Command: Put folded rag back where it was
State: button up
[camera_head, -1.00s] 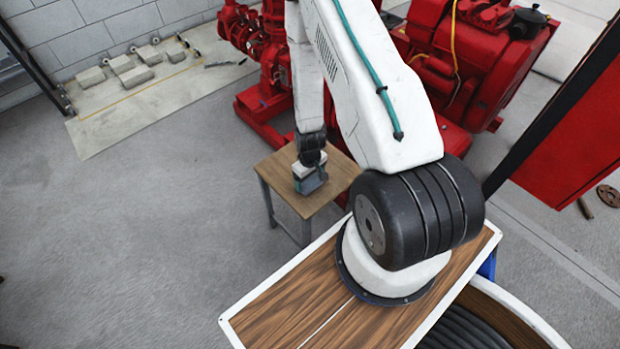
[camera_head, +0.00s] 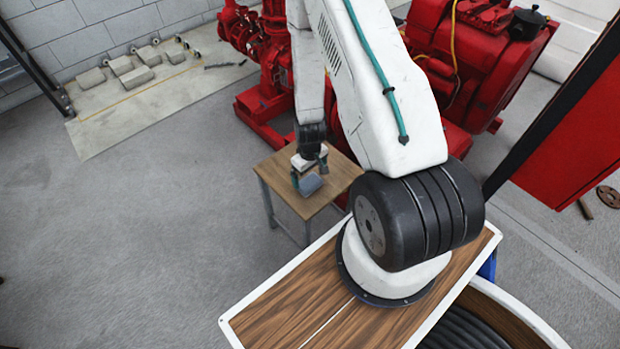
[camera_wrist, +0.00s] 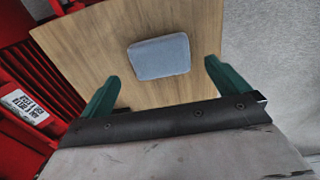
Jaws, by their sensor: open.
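The folded rag (camera_wrist: 160,57) is a flat blue-grey pad lying on the wooden top of a small table (camera_wrist: 85,45). In the head view the rag (camera_head: 311,185) shows just below my gripper (camera_head: 309,171), on the table (camera_head: 281,172). In the wrist view my gripper (camera_wrist: 160,85) has its two green fingers spread wide, with nothing held between them. The rag lies beyond the fingertips, roughly centred between them, apart from both fingers.
A red pumpset (camera_head: 440,65) stands close behind the small table. A pale slab (camera_head: 150,92) with several grey blocks lies by the wall at the upper left. The grey floor (camera_head: 130,230) at the left is clear.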

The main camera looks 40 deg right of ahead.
notch_tip(320, 180, up, 4)
jog(key=shift+f, duration=0.2)
notch_tip(320, 180, up, 12)
send_over(309, 182)
jog(key=w+a, duration=0.3)
jog(key=s+a+r+t+y, duration=0.1)
jog(key=a+r, duration=0.2)
jog(key=r, duration=0.6)
jog(key=s+a+r, duration=0.1)
jog(key=a+r, duration=0.2)
jog(key=r, duration=0.5)
jog(key=s+a+r, duration=0.2)
jog(key=s+r, duration=0.7)
jog(key=s, duration=0.1)
jog(key=s+a+r, duration=0.3)
jog(key=s+r, duration=0.6)
jog(key=s, duration=0.1)
jog(key=shift+s+a+r+h, duration=0.15)
jog(key=shift+s+r+h, duration=0.1)
jog(key=shift+s+h, duration=0.15)
jog(key=shift+w, duration=0.1)
